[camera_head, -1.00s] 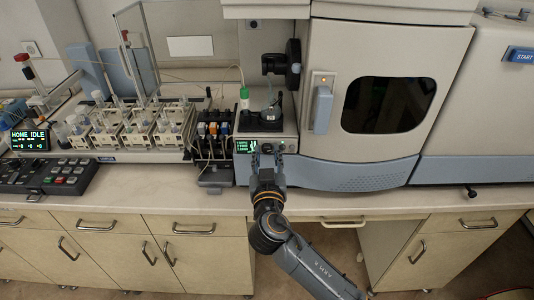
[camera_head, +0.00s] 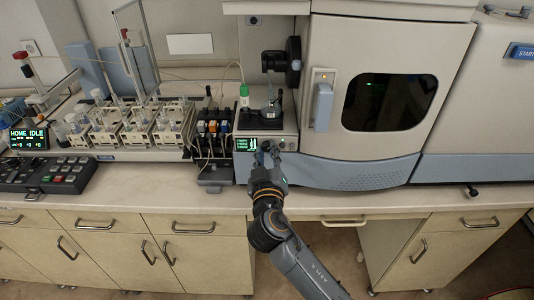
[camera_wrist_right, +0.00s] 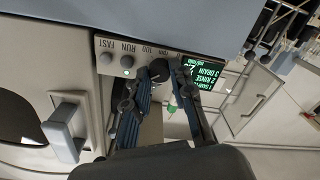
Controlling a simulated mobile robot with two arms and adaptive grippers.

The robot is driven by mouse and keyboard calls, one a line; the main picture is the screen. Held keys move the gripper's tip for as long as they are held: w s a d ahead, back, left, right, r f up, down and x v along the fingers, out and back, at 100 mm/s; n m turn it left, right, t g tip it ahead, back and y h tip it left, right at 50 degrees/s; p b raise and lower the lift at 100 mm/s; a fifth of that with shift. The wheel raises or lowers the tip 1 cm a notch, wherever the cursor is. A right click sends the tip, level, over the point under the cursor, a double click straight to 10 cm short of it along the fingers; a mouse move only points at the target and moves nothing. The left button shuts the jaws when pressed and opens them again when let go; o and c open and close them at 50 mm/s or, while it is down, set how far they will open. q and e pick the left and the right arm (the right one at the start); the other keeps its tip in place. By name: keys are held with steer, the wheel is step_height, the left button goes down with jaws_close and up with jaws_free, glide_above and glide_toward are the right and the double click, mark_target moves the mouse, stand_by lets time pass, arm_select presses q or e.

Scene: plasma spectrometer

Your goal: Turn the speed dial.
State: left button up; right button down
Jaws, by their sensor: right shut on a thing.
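The speed dial (camera_wrist_right: 158,70) is a dark round knob on the pump's front panel, beside a small green-lit display (camera_wrist_right: 203,73) that lists sample, rinse and drain. In the right wrist view the dial sits between the fingertips of my right gripper (camera_wrist_right: 159,76), which is shut on it. In the head view my right gripper (camera_head: 268,158) reaches up to the panel from below and mostly hides the dial. The display (camera_head: 246,144) shows there just left of the fingers. My left gripper is in neither view.
A cabinet with a dark window (camera_head: 388,104) stands to the right, and a row of tubing clamps (camera_head: 212,130) to the left.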

stand_by(0.3)
steer(key=c, duration=1.4)
jaws_free()
steer(key=shift+s, duration=0.1)
steer(key=s, duration=1.1)
steer(key=shift+s+d, duration=0.1)
steer(key=shift+s, duration=0.3)
